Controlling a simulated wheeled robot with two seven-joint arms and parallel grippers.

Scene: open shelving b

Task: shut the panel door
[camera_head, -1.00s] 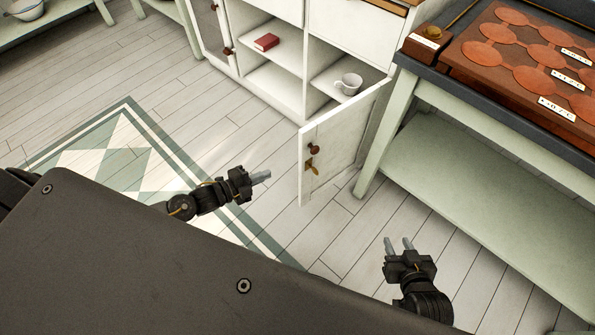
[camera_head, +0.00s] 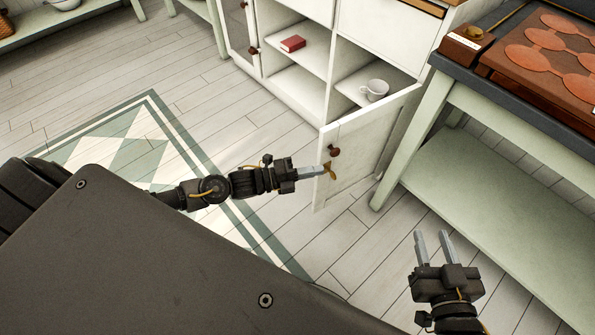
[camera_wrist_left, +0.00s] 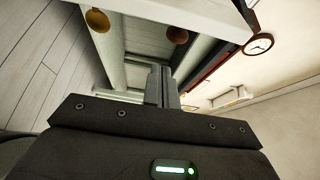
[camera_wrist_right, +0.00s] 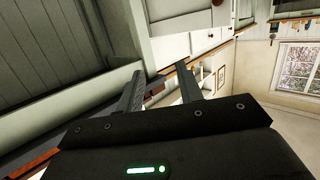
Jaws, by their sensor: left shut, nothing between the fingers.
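The white panel door (camera_head: 355,150) of the low cabinet stands open, swung out toward me. It has a round brown knob (camera_head: 334,152) and a brass key or latch (camera_head: 329,171) below it. My left gripper (camera_head: 318,170) is shut and empty, its fingertips at the door's free edge close to the brass piece; I cannot tell whether they touch. In the left wrist view the shut fingers (camera_wrist_left: 160,86) point past the door (camera_wrist_left: 190,12). My right gripper (camera_head: 432,245) is open and empty, low in front of the green table, away from the door.
A pale green table (camera_head: 480,180) with a dark top stands right of the door. A green and white rug (camera_head: 205,170) lies on the plank floor at left.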

